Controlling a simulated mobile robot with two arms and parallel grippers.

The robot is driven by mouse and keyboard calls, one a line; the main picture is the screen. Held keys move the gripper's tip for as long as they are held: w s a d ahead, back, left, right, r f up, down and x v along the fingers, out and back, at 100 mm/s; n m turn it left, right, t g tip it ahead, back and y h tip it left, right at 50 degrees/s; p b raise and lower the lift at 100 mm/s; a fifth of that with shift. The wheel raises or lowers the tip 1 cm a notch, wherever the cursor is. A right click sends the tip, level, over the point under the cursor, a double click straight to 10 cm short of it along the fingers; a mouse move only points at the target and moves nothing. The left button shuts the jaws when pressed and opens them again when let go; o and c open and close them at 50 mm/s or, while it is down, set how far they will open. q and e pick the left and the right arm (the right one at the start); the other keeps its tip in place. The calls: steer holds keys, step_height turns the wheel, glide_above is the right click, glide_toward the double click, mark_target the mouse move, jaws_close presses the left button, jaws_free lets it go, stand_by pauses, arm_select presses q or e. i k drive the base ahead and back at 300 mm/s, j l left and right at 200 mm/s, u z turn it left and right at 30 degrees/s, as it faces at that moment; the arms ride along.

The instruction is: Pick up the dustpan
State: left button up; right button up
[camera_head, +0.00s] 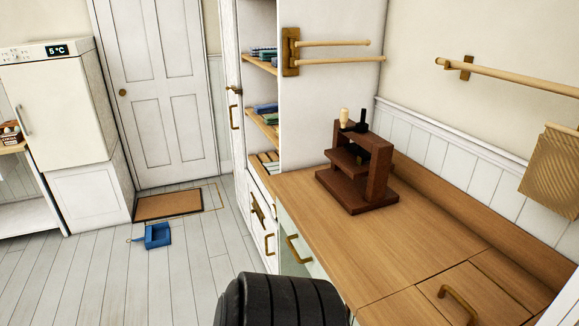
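A blue dustpan (158,237) lies on the grey plank floor at the left, just in front of the brown doormat. Its short handle points to the left. Neither of my grippers is in view. A black ribbed part at the bottom centre looks like part of my own body, and no gripper fingers show on it.
A brown doormat (168,205) lies before the white door (160,90). A white fridge (58,105) stands left. A wooden counter (300,205) with a dark wooden stand (361,182) fills the right. Open floor surrounds the dustpan's front and right.

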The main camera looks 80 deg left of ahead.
mark_target(148, 237)
steer(key=u, duration=3.8)
steer(key=i+z, duration=0.35)
steer(key=i, duration=2.3)
steer(key=i+l+u, duration=0.15)
steer(key=i, duration=0.5)
steer(key=i+l, duration=0.15)
steer(key=i, duration=0.5)
steer(key=j+u, duration=0.05)
